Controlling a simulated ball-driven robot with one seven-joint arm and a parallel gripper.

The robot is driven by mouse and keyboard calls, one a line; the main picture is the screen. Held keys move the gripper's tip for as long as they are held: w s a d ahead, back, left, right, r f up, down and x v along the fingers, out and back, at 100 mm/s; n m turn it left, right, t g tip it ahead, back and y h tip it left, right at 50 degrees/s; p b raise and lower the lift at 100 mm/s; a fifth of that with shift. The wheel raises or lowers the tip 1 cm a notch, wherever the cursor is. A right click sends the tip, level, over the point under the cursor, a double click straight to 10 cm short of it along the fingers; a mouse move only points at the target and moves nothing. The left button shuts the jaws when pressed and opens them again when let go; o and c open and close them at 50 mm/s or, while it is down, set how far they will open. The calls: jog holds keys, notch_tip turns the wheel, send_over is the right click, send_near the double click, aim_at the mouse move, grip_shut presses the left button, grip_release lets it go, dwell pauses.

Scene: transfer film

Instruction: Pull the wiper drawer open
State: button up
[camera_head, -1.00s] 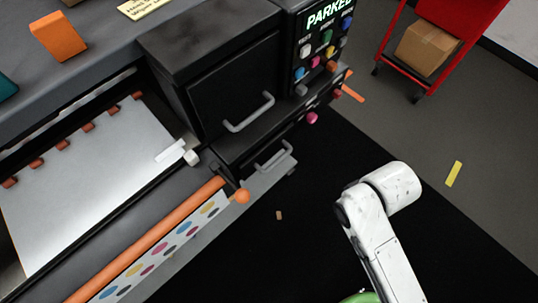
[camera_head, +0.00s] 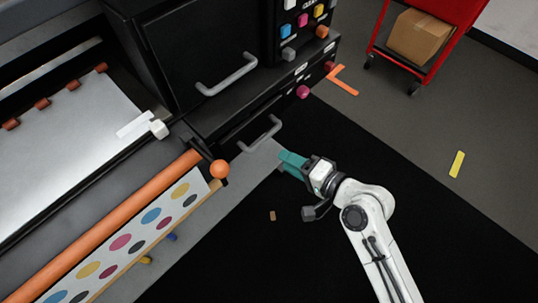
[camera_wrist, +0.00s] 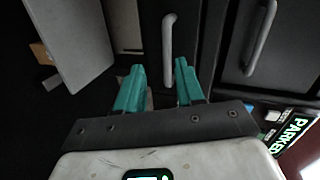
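A black lower drawer front (camera_head: 240,135) with a grey bar handle (camera_head: 262,133) is set low in the printer's side. I take it for the wiper drawer; no readable label shows. It looks shut. My gripper (camera_head: 284,161) with teal fingers is just right of and below this handle in the head view. In the wrist view the gripper (camera_wrist: 158,68) is open, and the handle (camera_wrist: 168,50) stands upright in line with the gap between the fingers. The fingers look empty and short of the handle; contact cannot be told.
Above the drawer is a larger black front with its own handle (camera_head: 227,75). An orange roller with a ball end (camera_head: 219,169) juts out to the left. Coloured knobs (camera_head: 303,92) are at the right. The dark floor mat (camera_head: 350,145) is mostly clear.

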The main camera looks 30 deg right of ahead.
aim_at(263, 138)
jog(key=w, duration=0.3)
jog(key=w+a+f+m+t, duration=0.1)
jog(key=w, duration=0.3)
jog(key=w+a+f+m, duration=0.1)
jog(key=w, duration=0.2)
jog(key=shift+w+a+f, duration=0.1)
jog(key=shift+w+a, duration=0.1)
jog(key=shift+w, duration=0.05)
jog(key=shift+c, duration=0.3)
grip_shut()
